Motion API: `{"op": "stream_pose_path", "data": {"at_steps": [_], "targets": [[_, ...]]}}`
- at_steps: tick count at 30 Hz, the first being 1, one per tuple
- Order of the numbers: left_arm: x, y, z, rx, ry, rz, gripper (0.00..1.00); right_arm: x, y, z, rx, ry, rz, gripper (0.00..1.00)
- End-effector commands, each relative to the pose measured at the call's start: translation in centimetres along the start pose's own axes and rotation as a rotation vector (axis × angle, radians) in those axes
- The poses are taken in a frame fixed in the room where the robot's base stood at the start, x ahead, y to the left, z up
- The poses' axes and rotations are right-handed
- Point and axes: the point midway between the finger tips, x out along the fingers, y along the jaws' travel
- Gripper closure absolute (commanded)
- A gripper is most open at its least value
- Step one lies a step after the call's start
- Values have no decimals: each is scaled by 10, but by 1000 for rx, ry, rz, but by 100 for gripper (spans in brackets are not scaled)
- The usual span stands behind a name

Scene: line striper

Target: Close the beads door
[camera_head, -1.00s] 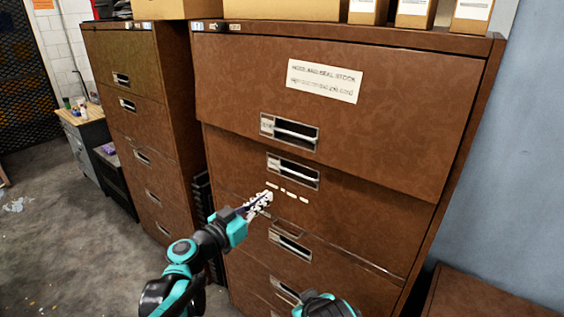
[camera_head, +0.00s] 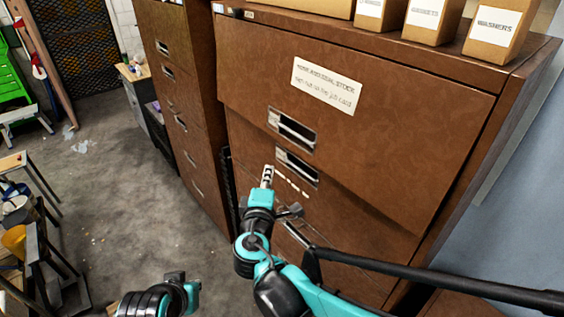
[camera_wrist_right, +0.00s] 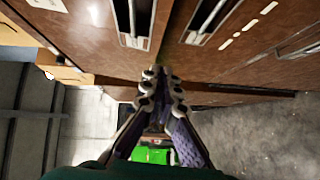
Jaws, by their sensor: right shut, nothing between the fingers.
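The beads door (camera_head: 400,100) is the wide brown top front of the filing cabinet, with a white stock label (camera_head: 327,86) and a recessed metal handle (camera_head: 291,129). Its lower edge stands out over the fronts below, so it looks partly open. My right gripper (camera_head: 267,177) is shut and empty, in front of the cabinet just below the door's lower edge. In the right wrist view its fingertips (camera_wrist_right: 163,82) are together, close to the brown fronts and handles; I cannot tell whether they touch.
Label-fronted boxes (camera_head: 430,18) stand on the cabinet top. A second brown cabinet (camera_head: 180,90) stands at the left. A long black bar (camera_head: 430,275) crosses the lower right. Open concrete floor (camera_head: 110,195) lies to the left, with a cluttered stand (camera_head: 35,235) beyond.

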Motion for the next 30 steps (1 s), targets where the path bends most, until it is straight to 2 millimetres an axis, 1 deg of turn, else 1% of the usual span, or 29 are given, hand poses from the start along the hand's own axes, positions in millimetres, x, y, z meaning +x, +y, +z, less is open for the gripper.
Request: {"op": "stream_pose_path", "data": {"at_steps": [9,13,15,19,24,30], "targets": [[2,1,0,2,1,2,100,66,-1,3,3,-6,-1,100],[2,1,0,3,1,3,100,92,0,3,2,-5,-1,100],[1,1,0,3,1,3,100,99,0,13,2,-7,-1,100],[1,1,0,3,1,3,100,110,-1,24,4,-5,-2,100],[1,1,0,3,1,3,100,116,-1,30,3,-3,-2,100],[1,1,0,3,1,3,100,116,-1,30,3,-2,-2,100]]}}
